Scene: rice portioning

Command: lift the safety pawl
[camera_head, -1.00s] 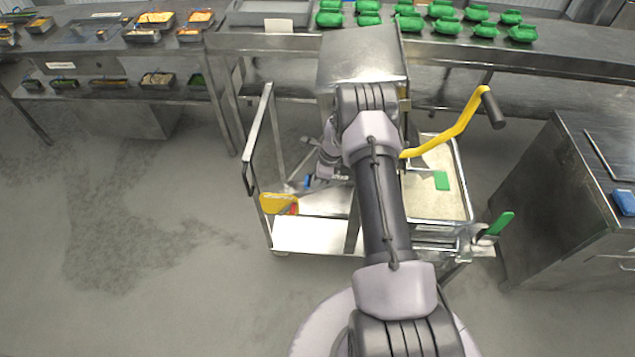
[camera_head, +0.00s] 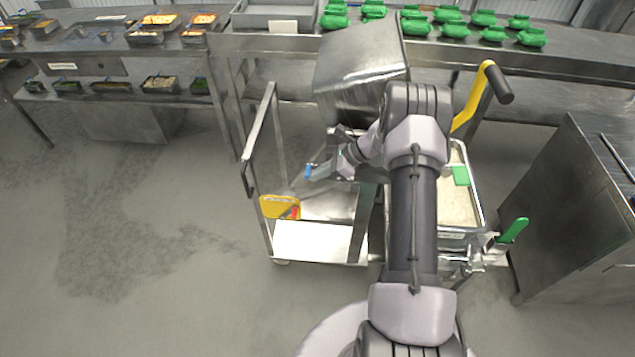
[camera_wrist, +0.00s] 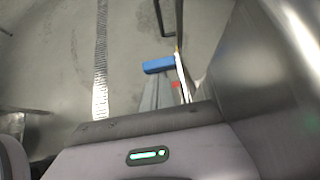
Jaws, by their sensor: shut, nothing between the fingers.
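I cannot pick out the safety pawl for certain. A yellow piece with red marks (camera_head: 280,207) sits at the left side of the steel cart (camera_head: 305,242). My gripper (camera_head: 309,171) is shut and empty, left of my forearm and above the cart, apart from the yellow piece. In the wrist view the grey fingers end in what looks like a blue tip (camera_wrist: 158,66). A yellow crank with a black grip (camera_head: 470,108) stands at the right of the cart. My arm hides the middle of the cart.
A steel box (camera_head: 355,70) stands tilted behind my gripper. A rice-filled tray (camera_head: 480,205) with a green piece is on the cart's right, and a green lever (camera_head: 513,230) beside it. A steel cabinet (camera_head: 575,220) stands right. The floor on the left is clear.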

